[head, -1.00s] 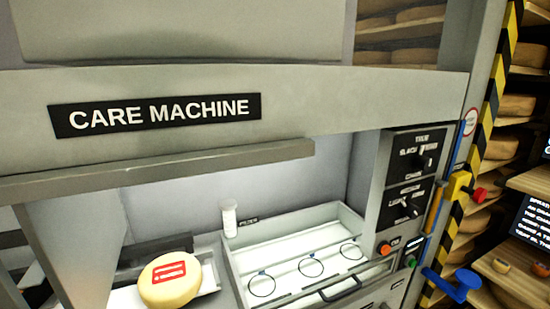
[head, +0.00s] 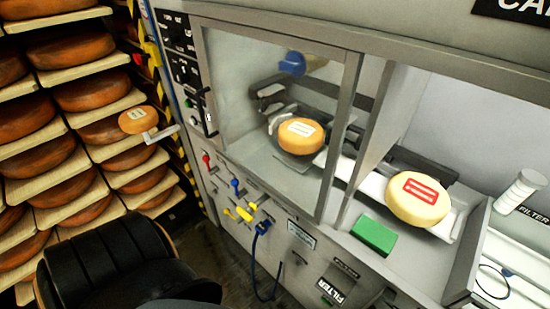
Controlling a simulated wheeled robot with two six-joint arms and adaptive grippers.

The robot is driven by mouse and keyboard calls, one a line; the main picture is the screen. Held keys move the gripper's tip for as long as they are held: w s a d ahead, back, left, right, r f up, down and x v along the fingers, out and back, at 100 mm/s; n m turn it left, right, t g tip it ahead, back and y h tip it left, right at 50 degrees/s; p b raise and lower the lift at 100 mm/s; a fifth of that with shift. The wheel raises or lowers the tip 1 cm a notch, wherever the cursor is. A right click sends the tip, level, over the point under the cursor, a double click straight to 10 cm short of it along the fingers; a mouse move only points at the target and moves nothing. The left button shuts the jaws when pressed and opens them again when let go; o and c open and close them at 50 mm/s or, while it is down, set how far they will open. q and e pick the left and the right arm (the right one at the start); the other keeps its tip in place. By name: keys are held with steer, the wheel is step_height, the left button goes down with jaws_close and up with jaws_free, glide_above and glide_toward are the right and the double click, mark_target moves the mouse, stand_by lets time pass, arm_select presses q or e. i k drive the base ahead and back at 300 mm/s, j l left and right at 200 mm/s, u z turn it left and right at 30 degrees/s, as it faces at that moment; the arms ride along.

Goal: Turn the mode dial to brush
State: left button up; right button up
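Black control panels (head: 180,48) with small dials and pale markings stand on the machine's narrow left column in the head view. They are small and seen at a slant; I cannot read their labels or tell which dial is the mode dial, nor where it points. Neither of my grippers is in view.
An orange cheese wheel (head: 300,136) sits behind the clear window. A pale cheese wheel with a red label (head: 418,200) lies on the open bay's tray, near a green block (head: 374,236). Coloured valves (head: 246,212) stick out below the panels. A black seat (head: 125,262) stands front left, by cheese shelves (head: 60,142).

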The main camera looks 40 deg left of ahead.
mark_target(173, 37)
steer(key=u, duration=0.7)
